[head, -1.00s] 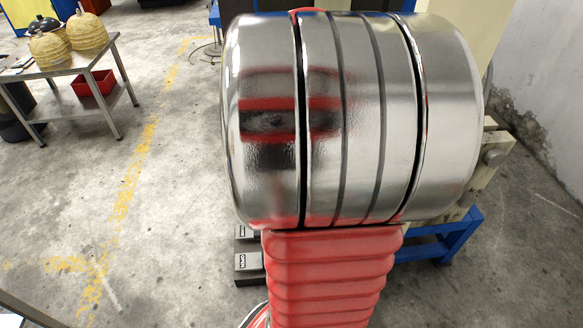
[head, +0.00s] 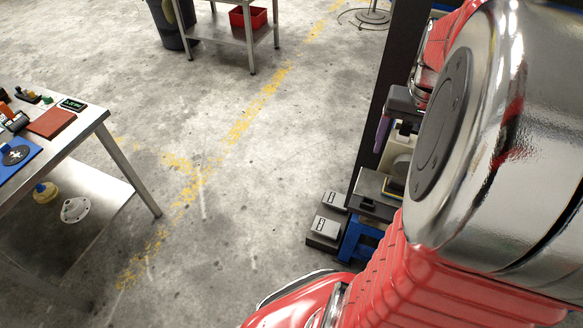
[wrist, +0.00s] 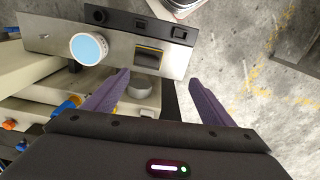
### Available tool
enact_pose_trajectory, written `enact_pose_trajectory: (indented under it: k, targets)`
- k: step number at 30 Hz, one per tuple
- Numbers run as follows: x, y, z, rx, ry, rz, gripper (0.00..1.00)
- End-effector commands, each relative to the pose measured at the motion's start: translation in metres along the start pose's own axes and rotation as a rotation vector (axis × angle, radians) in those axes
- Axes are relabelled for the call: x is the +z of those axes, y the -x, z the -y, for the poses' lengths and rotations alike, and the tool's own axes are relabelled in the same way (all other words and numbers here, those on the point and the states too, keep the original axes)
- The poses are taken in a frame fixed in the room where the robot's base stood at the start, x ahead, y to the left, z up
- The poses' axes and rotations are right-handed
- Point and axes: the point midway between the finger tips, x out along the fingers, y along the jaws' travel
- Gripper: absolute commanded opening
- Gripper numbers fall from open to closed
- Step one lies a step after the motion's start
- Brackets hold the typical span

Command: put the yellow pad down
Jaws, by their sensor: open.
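My gripper (wrist: 159,77) is open in the wrist view, with its two purple fingers wide apart and nothing between them. In the head view my gripper (head: 385,135) is at the right, partly hidden by my arm, just above the press. A yellow strip (wrist: 149,57) shows in a dark slot on the press's grey panel (wrist: 60,30), beyond the fingertips. I cannot tell whether either is the yellow pad.
The panel bears a round pale-blue dial (wrist: 88,48). A foot pedal (head: 326,227) stands on the floor by the press. A steel table (head: 90,125) with small parts is at the left, and another table (head: 215,30) is at the back. The floor between is clear.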

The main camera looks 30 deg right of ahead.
Motion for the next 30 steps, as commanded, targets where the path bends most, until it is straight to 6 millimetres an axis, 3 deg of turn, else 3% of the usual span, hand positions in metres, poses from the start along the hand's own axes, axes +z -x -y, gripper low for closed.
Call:
enact_pose_trajectory:
  k: [6, 15, 24, 30]
  targets:
    - [0.025, 0.022, 0.064, -0.011, 0.161, -0.093, 0.77]
    - [0.077, 0.043, 0.136, -0.053, 0.376, -0.219, 0.77]
    - [0.139, 0.056, 0.188, -0.126, 0.589, -0.338, 0.77]
    - [0.178, 0.06, 0.209, -0.183, 0.71, -0.403, 0.77]
